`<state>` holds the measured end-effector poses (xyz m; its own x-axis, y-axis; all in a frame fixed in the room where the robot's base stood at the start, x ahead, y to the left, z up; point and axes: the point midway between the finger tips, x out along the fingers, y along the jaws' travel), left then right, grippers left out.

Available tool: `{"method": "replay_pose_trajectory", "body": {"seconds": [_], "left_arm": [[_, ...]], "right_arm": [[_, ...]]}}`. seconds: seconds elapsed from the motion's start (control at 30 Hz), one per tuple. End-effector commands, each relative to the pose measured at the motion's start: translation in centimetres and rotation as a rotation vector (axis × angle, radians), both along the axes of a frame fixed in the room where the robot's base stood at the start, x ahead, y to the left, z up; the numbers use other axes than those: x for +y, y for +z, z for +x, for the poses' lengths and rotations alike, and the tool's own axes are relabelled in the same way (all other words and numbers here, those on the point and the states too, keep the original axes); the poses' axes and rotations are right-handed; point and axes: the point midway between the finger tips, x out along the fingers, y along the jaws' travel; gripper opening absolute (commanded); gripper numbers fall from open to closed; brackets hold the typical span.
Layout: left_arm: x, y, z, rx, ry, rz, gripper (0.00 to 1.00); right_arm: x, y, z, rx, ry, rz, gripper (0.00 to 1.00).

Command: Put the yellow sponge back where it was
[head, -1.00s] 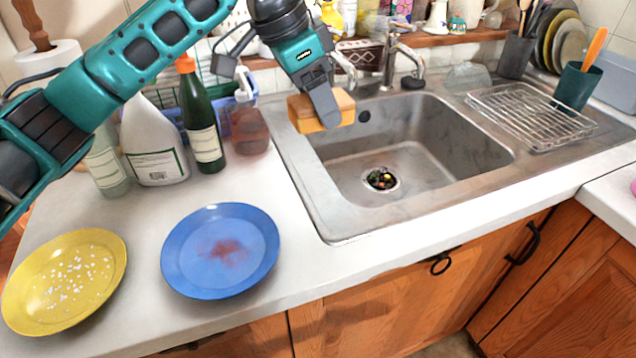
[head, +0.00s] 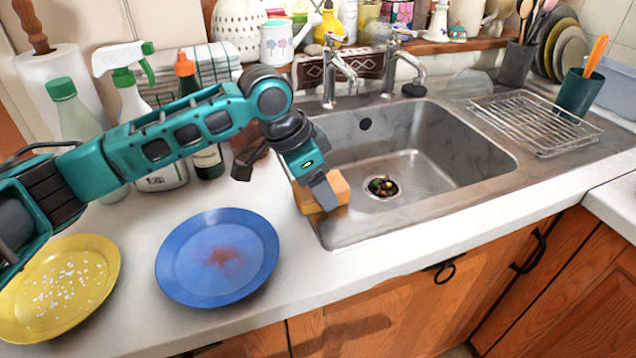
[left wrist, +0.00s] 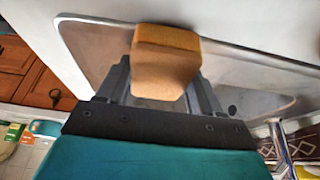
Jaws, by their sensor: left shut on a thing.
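The yellow sponge (head: 341,188) is a yellow-orange block at the left rim of the steel sink (head: 430,205). My left gripper (head: 325,194) is shut on it, with a finger across its near side. In the left wrist view the sponge (left wrist: 166,62) sits between the two fingers of the left gripper (left wrist: 165,85), with the sink rim behind it. I cannot tell whether the sponge touches the rim. My right gripper is not in view.
A blue plate (head: 185,270) with a reddish stain and a yellow plate (head: 75,300) with white bits lie on the counter at left. Bottles, including a spray bottle (head: 130,100), stand behind my left arm. A wire rack (head: 535,122) is right of the sink.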

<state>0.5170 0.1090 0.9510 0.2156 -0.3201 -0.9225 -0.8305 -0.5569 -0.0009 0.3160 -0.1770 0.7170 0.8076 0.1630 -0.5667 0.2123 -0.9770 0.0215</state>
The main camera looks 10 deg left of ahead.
Motion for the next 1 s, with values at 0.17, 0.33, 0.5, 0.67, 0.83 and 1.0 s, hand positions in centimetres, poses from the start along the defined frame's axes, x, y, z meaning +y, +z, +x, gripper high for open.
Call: {"method": "replay_pose_trajectory", "body": {"seconds": [0.17,0.33,0.5,0.67,0.83,1.0], "left_arm": [[0.0,0.0,0.0,0.0,0.001,0.0,0.41],[0.0,-0.2,0.0,0.002,0.001,0.0,0.71],[0.0,-0.2,0.0,0.0,0.001,0.0,0.88],[0.0,-0.1,0.0,0.0,0.001,0.0,0.91],[0.0,0.1,0.0,-0.001,0.0,0.0,0.91],[0.8,2.3,-0.4,-0.003,0.003,-0.002,0.91]], "right_arm": [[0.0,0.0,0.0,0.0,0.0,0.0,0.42],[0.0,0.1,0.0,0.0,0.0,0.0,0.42],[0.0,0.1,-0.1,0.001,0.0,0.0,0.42],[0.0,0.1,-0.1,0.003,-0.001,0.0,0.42],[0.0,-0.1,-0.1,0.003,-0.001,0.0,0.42],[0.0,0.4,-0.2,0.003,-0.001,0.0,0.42]]}}
